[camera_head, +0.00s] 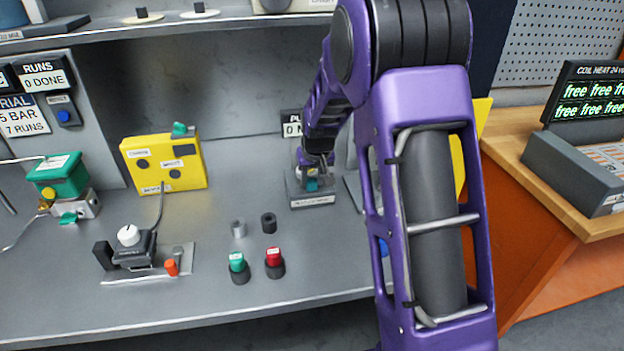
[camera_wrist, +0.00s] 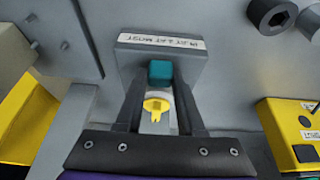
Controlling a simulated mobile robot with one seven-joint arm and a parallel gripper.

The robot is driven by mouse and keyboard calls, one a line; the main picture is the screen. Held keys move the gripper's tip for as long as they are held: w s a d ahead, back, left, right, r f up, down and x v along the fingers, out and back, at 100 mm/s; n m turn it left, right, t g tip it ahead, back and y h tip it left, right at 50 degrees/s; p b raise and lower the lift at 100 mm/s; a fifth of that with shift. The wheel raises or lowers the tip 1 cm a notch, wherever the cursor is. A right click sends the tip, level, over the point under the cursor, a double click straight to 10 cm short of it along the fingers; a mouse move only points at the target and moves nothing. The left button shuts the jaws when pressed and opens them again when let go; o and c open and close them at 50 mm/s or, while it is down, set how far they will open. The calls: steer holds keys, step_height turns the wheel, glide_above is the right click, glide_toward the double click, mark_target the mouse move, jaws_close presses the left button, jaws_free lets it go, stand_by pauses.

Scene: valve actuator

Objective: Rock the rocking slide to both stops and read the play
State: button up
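A grey fixture (camera_head: 312,202) with a white label strip stands on the bench, partly behind my arm. It fills the middle of the wrist view (camera_wrist: 193,62), its label only partly readable. A teal block (camera_wrist: 161,71), which looks like the slide's knob, sits on it and shows small in the head view (camera_head: 312,185). A yellow pointer-like piece (camera_wrist: 156,104) lies nearer, between my fingers. My gripper (camera_wrist: 161,84) is at the fixture with fingers apart, one on each side of the teal block. Whether either finger touches the block is unclear. In the head view my gripper (camera_head: 318,163) is small.
A "PLAY" display (camera_head: 291,124) stands behind, partly hidden by my arm. To the left are a yellow box (camera_head: 188,178), a valve unit with a white knob (camera_head: 129,236), and green (camera_head: 237,262) and red (camera_head: 273,257) capped pieces. Dark hollow cylinder (camera_head: 268,223) stands nearby. Front bench is mostly clear.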

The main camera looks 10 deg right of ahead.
jaws_close()
steer(key=shift+o, duration=1)
jaws_free()
jaws_close()
steer(key=shift+a, duration=0.6)
steer(key=shift+d+b, duration=0.5)
steer(key=shift+d, duration=0.75)
stand_by(1.8)
steer(key=shift+a, duration=0.65)
stand_by(0.8)
steer(key=o, duration=0.6)
jaws_free()
